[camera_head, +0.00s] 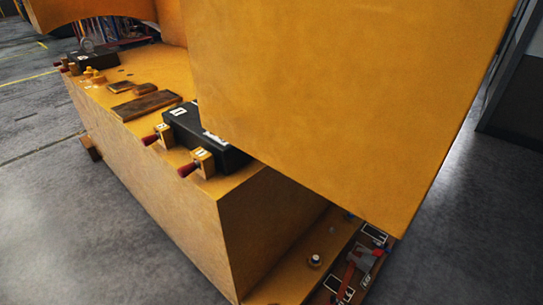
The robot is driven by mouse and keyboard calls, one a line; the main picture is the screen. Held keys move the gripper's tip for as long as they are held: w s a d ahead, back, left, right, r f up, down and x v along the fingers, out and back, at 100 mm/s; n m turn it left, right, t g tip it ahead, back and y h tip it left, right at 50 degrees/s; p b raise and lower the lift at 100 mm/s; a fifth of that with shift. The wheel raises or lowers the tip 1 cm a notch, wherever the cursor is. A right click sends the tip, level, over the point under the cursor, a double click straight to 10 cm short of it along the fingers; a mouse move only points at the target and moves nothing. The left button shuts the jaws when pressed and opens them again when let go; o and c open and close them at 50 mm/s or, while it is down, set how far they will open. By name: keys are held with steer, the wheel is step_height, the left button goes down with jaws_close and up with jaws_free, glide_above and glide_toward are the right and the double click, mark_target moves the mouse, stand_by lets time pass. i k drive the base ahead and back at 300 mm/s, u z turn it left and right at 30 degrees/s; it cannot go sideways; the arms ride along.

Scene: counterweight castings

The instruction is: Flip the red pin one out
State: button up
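Several red-tipped pins stick out from small brass-coloured blocks on the edge of a yellow casting (190,215). One red pin (150,139) points left from a labelled block (164,133). A second red pin (187,170) sits nearer, on another labelled block (203,161). More red-tipped pins (73,66) show small at the far left end. The labels are too small to read surely, so I cannot tell which pin is number one. My gripper is not in view.
A black box (215,142) lies behind the two nearer pins. A large yellow block (350,90) overhangs it and hides much of the right. A red tool-like thing (350,270) lies at lower right. The grey floor (60,220) on the left is open.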

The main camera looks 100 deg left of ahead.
mark_target(184, 119)
steer(key=u, duration=3.9)
